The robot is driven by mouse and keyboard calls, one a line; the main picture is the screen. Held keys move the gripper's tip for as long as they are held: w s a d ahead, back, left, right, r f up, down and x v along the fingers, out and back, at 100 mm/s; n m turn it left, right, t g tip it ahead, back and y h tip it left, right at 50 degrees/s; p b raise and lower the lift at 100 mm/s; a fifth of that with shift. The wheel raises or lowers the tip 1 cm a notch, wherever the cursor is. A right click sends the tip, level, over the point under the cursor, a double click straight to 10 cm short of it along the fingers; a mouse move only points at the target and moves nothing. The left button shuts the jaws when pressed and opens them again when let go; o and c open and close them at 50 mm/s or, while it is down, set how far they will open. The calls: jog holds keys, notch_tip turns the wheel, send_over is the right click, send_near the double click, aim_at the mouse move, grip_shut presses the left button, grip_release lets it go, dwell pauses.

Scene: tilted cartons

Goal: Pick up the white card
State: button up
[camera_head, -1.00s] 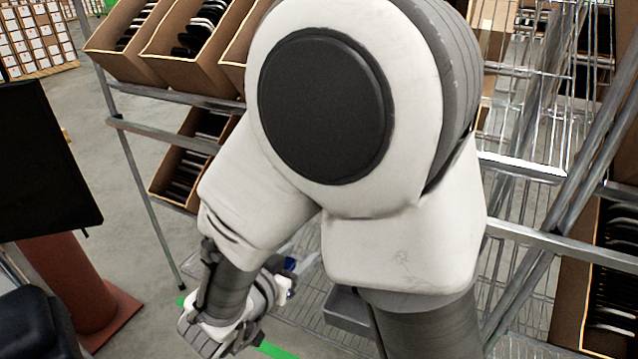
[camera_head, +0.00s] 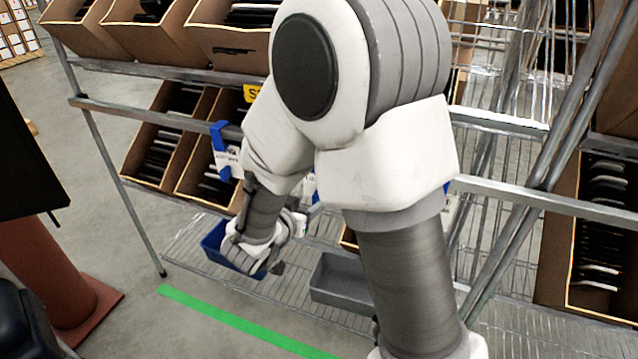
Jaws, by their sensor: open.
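A white card (camera_head: 228,160) with dark print hangs in a blue holder (camera_head: 217,134) on the front of the lower carton row, left of my arm. A second white piece (camera_head: 311,188) shows partly just right of my forearm; my arm hides the rest, and I cannot tell if it is a card too. My gripper (camera_head: 277,267) is low in front of the shelf, below and right of the first card and apart from it. It is open; its fingers are small and partly hidden by my wrist, and I see nothing held.
Tilted cartons (camera_head: 158,39) with dark items fill the upper shelf; more stand below. A blue bin (camera_head: 214,243) is beside my wrist, and a grey bin (camera_head: 340,284) stands on the wire shelf. A red-brown post (camera_head: 50,275) stands at left. Floor around the green stripe (camera_head: 235,321) is clear.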

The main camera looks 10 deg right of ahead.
aim_at(314, 199)
jog(key=b+x, duration=0.1)
jog(key=x, duration=0.3)
jog(key=shift+d+f, duration=0.1)
jog(key=shift+f, duration=0.1)
grip_shut()
dwell(1.2)
